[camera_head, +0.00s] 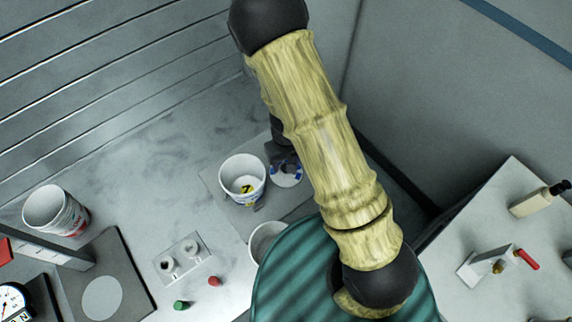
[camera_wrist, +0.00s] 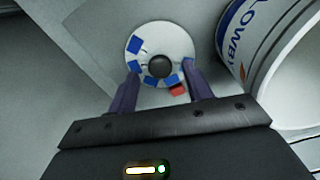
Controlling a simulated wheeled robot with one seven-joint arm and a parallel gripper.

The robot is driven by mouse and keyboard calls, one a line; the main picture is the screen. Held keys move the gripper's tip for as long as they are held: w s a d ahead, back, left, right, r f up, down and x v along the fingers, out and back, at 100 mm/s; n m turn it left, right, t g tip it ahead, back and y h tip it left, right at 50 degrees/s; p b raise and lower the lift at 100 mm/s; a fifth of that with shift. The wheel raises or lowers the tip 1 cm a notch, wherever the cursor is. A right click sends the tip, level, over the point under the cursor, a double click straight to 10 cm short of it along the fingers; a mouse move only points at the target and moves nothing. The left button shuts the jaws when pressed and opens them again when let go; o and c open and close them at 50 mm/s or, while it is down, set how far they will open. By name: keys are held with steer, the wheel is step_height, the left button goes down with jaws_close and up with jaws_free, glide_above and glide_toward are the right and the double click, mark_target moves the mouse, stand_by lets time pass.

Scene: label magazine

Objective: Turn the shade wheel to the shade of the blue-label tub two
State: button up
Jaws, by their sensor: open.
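The shade wheel (camera_wrist: 172,35) is a white disc with several blue patches along part of its rim and a dark round knob (camera_wrist: 160,66) at its centre. It also shows in the head view (camera_head: 287,180), partly hidden by my arm. A red mark (camera_wrist: 178,90) sits at its rim, near my right finger. My gripper (camera_wrist: 160,74) is open, its two dark fingers over the disc on either side of the knob; contact cannot be told. A white tub with a blue label (camera_wrist: 238,35) stands right of the wheel; the head view shows this tub (camera_head: 243,172) with a yellow, black-marked patch.
Another white tub (camera_head: 262,240) is partly hidden by my body. A red-label tub (camera_head: 52,212) stands at left. A small block with two round fittings (camera_head: 182,262), a green cap (camera_head: 181,305) and a red cap (camera_head: 214,281) lie nearer. A side table (camera_head: 470,225) is at right.

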steer(key=shift+f, duration=0.85)
steer(key=c, duration=1)
steer(key=shift+o, duration=0.2)
steer(key=shift+r+m, duration=0.1)
steer(key=shift+m, duration=0.4)
steer(key=m, duration=0.4)
steer(key=m+p, duration=0.1)
steer(key=m, duration=0.4)
